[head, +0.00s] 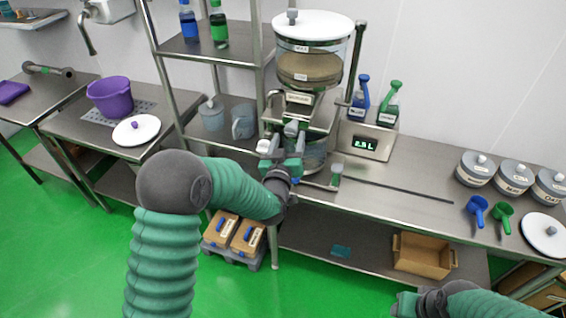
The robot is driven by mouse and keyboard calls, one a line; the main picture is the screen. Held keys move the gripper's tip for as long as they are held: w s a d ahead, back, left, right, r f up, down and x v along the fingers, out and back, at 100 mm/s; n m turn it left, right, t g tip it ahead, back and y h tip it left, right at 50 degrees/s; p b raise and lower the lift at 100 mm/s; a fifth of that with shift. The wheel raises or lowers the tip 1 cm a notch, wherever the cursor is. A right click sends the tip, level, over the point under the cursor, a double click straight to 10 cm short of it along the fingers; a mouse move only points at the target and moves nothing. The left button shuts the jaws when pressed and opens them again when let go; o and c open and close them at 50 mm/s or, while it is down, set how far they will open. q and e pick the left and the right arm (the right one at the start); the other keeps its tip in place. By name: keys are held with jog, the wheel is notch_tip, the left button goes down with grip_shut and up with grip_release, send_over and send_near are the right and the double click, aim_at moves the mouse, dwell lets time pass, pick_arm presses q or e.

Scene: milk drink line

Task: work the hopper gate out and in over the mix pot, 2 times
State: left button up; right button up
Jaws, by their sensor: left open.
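The clear hopper (336,62) with a white lid stands on a metal frame at the back of the steel bench, with tan powder inside. The hopper gate (298,98) is under it, with a pale label on its front. The mix pot (314,156) is below the gate, partly hidden by my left gripper. My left gripper (283,152) is open in front of the pot, just below the gate. I cannot tell whether its fingers touch anything. My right gripper (402,304) is low at the bottom right, away from the hopper; its jaws are not clear.
Lidded tubs (474,168) line the bench's right end. A shelf rack (210,47) stands left of the hopper. The bench's middle right is mostly clear.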

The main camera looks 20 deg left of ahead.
pick_arm(q)
jog(key=s+d+b, duration=0.1)
jog(key=s+b, duration=0.1)
jog(key=s, duration=0.9)
jog(key=shift+s, duration=0.25)
